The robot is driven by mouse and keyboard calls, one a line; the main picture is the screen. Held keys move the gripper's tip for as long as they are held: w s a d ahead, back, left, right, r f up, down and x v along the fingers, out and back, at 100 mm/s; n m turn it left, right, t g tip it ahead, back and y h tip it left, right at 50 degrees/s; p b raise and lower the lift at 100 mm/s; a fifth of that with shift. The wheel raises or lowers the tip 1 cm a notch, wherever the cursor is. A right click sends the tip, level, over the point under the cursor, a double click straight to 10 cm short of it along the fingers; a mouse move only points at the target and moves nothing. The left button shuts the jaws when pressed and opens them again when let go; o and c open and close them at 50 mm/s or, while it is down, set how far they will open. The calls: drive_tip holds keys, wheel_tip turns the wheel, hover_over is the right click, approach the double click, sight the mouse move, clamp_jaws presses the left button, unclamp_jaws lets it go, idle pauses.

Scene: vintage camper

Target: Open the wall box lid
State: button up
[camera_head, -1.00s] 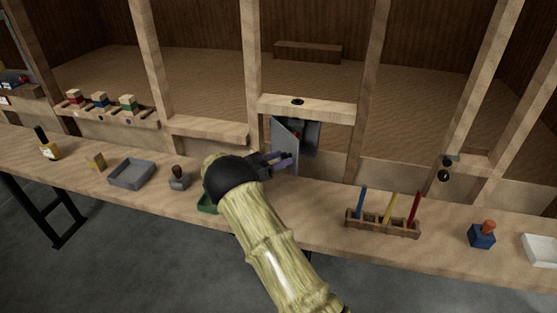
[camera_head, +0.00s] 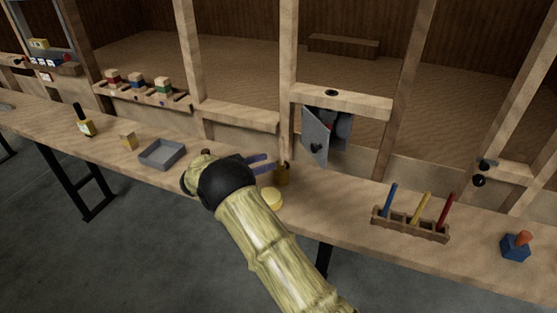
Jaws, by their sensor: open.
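The wall box (camera_head: 343,127) is a small grey box mounted between wooden studs under a short shelf. Its flat grey lid (camera_head: 315,137) stands open, swung out to the left of the box. Something dark and some red show inside, too small to make out. My gripper (camera_head: 268,164) is open and empty, low and to the left of the lid, with a visible gap between them. My own wrist hides part of the bench behind it.
A grey tray (camera_head: 162,154) lies left, a rack (camera_head: 410,226) with coloured sticks right. A wooden stud (camera_head: 288,80) stands just left of the lid.

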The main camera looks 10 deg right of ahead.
drive_tip(key=shift+v, duration=0.9)
drive_tip(key=shift+w+d+r, duration=0.15)
drive_tip(key=shift+w+r, duration=0.05)
drive_tip(key=c, duration=0.6)
drive_tip(key=w+d+r+n+t+y, duration=0.1)
drive_tip(key=w+r+t, duration=0.1)
drive_tip(key=w+d+r+n+t+y, duration=0.1)
drive_tip(key=w+d+t, duration=0.1)
drive_tip(key=w+d+r+n+t+y, duration=0.1)
drive_tip(key=w+r+t+y, duration=0.1)
drive_tip(key=shift+w+d+r, duration=0.1)
drive_tip(key=shift+d+r, duration=0.05)
drive_tip(key=shift+r, duration=0.15)
clamp_jaws()
drive_tip(key=s+d+f+n+g+y, duration=0.2)
drive_tip(key=s+d+n+g+y, duration=0.1)
drive_tip(key=s, duration=0.9)
drive_tip(key=s+d+f+n+g+y, duration=0.2)
drive_tip(key=s+y, duration=0.3)
drive_tip(key=s, duration=0.7)
drive_tip(key=s+d+f+n+g+y, duration=0.2)
drive_tip(key=s+d+n+g+y, duration=0.1)
drive_tip(key=s, duration=0.9)
drive_tip(key=shift+s+d+n+g+y, duration=0.25)
drive_tip(key=shift+d+n+y, duration=0.25)
drive_tip(key=shift+y, duration=0.6)
